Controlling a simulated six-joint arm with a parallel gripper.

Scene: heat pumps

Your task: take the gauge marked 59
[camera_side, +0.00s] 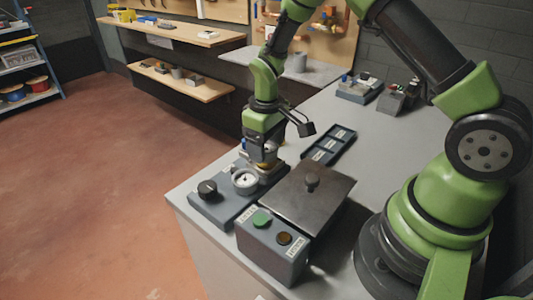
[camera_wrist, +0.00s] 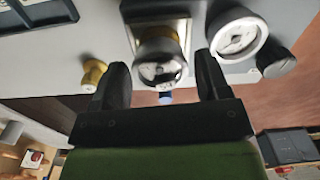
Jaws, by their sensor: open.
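In the wrist view a round gauge (camera_wrist: 160,72) with a pale face and dark rim sits between the two spread fingers of my gripper (camera_wrist: 160,62). A second gauge (camera_wrist: 238,36) with a white face and grey rim stands to its right. It also shows in the side view (camera_side: 245,181) on a grey base panel (camera_side: 222,210). In the side view my gripper (camera_side: 263,158) points down at the far end of that panel, just behind the white gauge. My gripper is open, and the fingers are around the first gauge without a visible grip. I cannot read a 59 on either dial.
A black knob (camera_side: 207,189) stands left of the white gauge. A brass fitting (camera_wrist: 94,74) is close outside the left finger. A metal plate with a knob (camera_side: 300,205), a button box (camera_side: 270,250) and a dark compartment tray (camera_side: 329,146) stand nearby.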

